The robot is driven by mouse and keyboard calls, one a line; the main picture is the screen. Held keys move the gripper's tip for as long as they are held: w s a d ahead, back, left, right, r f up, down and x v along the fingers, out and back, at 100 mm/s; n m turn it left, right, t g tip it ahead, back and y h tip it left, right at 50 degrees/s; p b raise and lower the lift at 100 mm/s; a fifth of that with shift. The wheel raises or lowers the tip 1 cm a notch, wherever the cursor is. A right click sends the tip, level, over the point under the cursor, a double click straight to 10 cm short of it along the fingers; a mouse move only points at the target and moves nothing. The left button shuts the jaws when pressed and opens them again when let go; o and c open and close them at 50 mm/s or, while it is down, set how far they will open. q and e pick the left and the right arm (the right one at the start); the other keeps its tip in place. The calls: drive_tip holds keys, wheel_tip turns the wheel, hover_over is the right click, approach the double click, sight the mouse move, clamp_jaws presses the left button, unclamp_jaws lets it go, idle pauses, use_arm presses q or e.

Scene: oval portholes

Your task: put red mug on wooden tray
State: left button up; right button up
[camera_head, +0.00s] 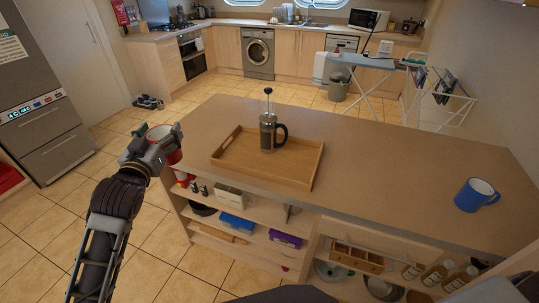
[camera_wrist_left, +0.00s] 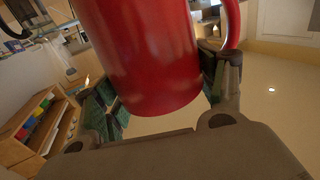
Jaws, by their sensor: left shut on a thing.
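The red mug (camera_wrist_left: 150,55) fills the upper middle of the left wrist view, between the fingers of my left gripper (camera_head: 163,142). The gripper is shut on it. In the head view, the mug's red side (camera_head: 175,157) and pale rim show, partly hidden by the gripper. It appears off the counter's left end, with the tray to its right. The mug looks roughly upright. The wooden tray (camera_head: 295,170) lies on the counter, and a French press (camera_head: 268,130) stands on it near its middle. My right gripper is not in view.
The counter (camera_head: 390,170) is bare to the right of the tray, up to a blue mug (camera_head: 476,195) near its right end. Open shelves below hold boxes and bottles. The tray has bare room on both sides of the French press.

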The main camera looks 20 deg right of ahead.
use_arm(q)
drive_tip(key=d+r+m+g+h+p, duration=0.2)
drive_tip(key=d+r+m+h+p, duration=0.3)
drive_tip(key=d+r, duration=0.75)
wheel_tip(320, 180, down, 18)
drive_tip(key=w+h, duration=0.1)
drive_tip(key=shift+w+d+n+g+p, duration=0.3)
drive_tip(key=shift+w+d+g, duration=0.1)
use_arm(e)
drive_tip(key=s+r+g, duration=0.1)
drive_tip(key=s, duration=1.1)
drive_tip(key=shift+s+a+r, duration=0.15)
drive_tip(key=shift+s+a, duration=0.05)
use_arm(q)
drive_tip(key=shift+a, duration=0.1)
